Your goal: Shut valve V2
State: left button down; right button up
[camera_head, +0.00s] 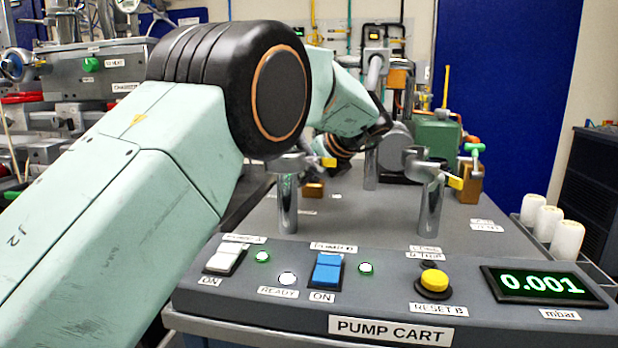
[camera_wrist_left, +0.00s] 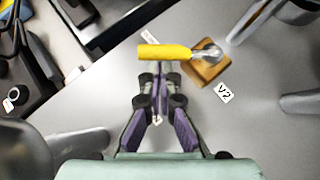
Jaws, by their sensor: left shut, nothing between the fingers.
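Valve V2 shows in the left wrist view as a brass-coloured block (camera_wrist_left: 209,72) with a yellow lever handle (camera_wrist_left: 165,52) reaching left from its metal pivot. A "V2" label (camera_wrist_left: 224,92) lies beside the block. My left gripper (camera_wrist_left: 158,75) is shut and empty, its fingertips close to the middle of the yellow handle. I cannot tell whether they touch it. In the head view my left gripper (camera_head: 335,147) is partly hidden behind my arm and the metal post. A yellow handle (camera_head: 325,162) and a small brass block (camera_head: 313,188) show near it. My right gripper is not in view.
A green box (camera_head: 435,142) and another brass block (camera_head: 469,186) stand at the right.

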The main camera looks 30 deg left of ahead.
pick_arm(q)
jog(key=shift+a+p, duration=0.55)
jog(key=shift+p, duration=0.05)
dwell(0.5)
jog(key=a+p, duration=0.2)
jog(key=shift+a+r+p, duration=0.1)
jog(key=shift+r+p, duration=0.1)
jog(key=shift+p, duration=0.15)
jog(key=a+p, duration=0.1)
jog(key=w+a+p, duration=0.1)
jog(key=shift+f+p, duration=0.1)
jog(key=shift+p, duration=0.2)
jog(key=shift+w+a+p, duration=0.4)
jog(key=shift+a+p, duration=0.1)
jog(key=shift+p, duration=0.35)
jog(key=shift+w+f, duration=0.1)
